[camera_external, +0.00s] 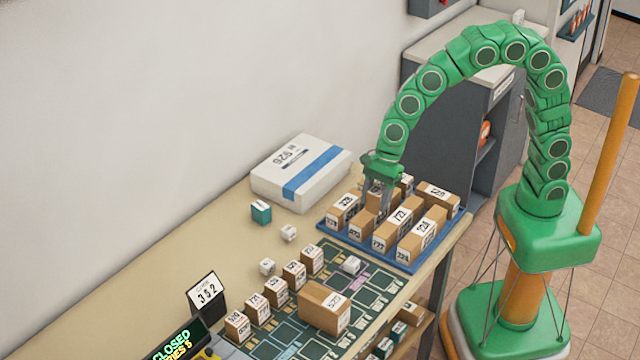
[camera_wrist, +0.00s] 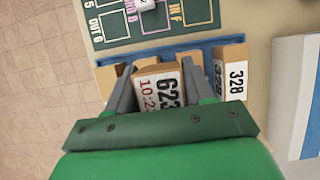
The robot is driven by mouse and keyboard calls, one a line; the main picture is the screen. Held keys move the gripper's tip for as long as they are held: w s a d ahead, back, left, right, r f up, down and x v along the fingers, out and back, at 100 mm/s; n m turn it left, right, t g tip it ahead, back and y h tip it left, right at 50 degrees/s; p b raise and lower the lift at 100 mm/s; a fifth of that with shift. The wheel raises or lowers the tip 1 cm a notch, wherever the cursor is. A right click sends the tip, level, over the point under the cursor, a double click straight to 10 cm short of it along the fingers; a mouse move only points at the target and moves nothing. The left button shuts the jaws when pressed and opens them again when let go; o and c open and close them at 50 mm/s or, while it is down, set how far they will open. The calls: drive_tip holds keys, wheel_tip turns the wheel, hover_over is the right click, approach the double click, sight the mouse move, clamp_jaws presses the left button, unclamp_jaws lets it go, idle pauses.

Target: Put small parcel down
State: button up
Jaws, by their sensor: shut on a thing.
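My gripper (camera_external: 380,188) points down over the blue tray (camera_external: 372,246) at the right end of the table. In the wrist view its two fingers (camera_wrist: 155,88) are closed on the sides of a small brown parcel (camera_wrist: 148,72) with a white label reading 623. In the external view the held parcel is mostly hidden by the gripper and its neighbours. I cannot tell whether its underside touches the tray. Several other small brown parcels stand in the tray, one labelled 328 (camera_wrist: 231,72) beside my gripper.
A large white parcel with a blue stripe (camera_external: 272,180) lies behind the tray. A dark sorting mat (camera_external: 375,283) holds a larger brown box (camera_external: 318,307) and a row of small parcels.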

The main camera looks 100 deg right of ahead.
drive_tip(key=shift+s+r, duration=0.1)
drive_tip(key=shift+s, duration=0.15)
drive_tip(key=w+d+r, duration=0.2)
drive_tip(key=d+r, duration=0.1)
drive_tip(key=d, duration=0.7)
drive_tip(key=w+d+r, duration=0.2)
drive_tip(key=d, duration=0.8)
drive_tip(key=w+d+r, duration=0.3)
drive_tip(key=d, duration=0.8)
approach(287, 160)
drive_tip(key=shift+w+a+f, duration=0.35)
drive_tip(key=shift+w+a, duration=0.1)
drive_tip(key=shift+a, duration=0.3)
drive_tip(key=shift+w+d+f, duration=0.1)
drive_tip(key=shift+w+f, duration=0.1)
drive_tip(key=shift+f, duration=1.6)
